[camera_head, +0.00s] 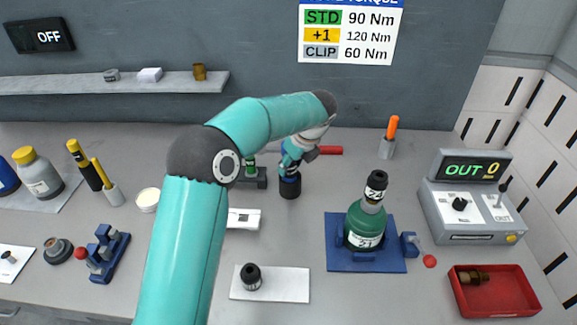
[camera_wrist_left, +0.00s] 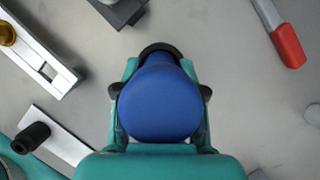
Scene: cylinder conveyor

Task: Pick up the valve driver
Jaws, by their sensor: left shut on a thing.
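The valve driver appears to be the tool with the rounded blue handle (camera_wrist_left: 160,103) in the left wrist view. My left gripper (camera_wrist_left: 160,92) is shut on it, with a finger on each side of the blue handle. In the head view my left gripper (camera_head: 291,156) is over a black cup-like base (camera_head: 290,188), with a little blue showing between them. The tool's lower end is hidden, and I cannot tell whether it is seated in the base or raised. My right gripper is not in view.
A red-handled tool (camera_head: 328,150) lies just right of the gripper. A green bottle (camera_head: 365,225) stands on a blue plate (camera_head: 338,258) at the right. A dark block (camera_head: 255,182) is close on the left. A white card (camera_head: 295,285) with a black knob lies in front.

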